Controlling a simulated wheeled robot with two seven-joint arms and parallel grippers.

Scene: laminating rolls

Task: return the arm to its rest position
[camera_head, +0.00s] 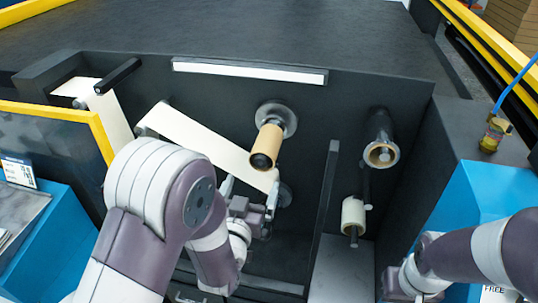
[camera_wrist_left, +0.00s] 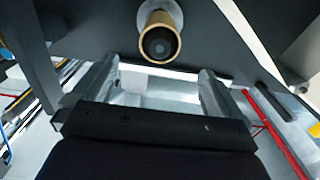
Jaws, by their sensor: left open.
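My left arm comes in from the left in the head view and reaches into the machine's dark recess. Its gripper (camera_head: 249,192) is open, below the tan roll (camera_head: 266,147) on its spindle. In the left wrist view the two fingers of the gripper (camera_wrist_left: 158,78) stand wide apart with nothing between them. The tan roll (camera_wrist_left: 159,32), seen end-on, lies beyond the fingertips, apart from them. My right arm shows at the lower right; its fingers are not visible.
A pale film strip (camera_head: 205,143) runs across the recess close to the left gripper. A dark upright bar (camera_head: 324,205) stands to its right. Beyond are a spindle with a tan-rimmed end (camera_head: 381,153) and a small white roll (camera_head: 353,214). A yellow-edged panel (camera_head: 60,130) lies left.

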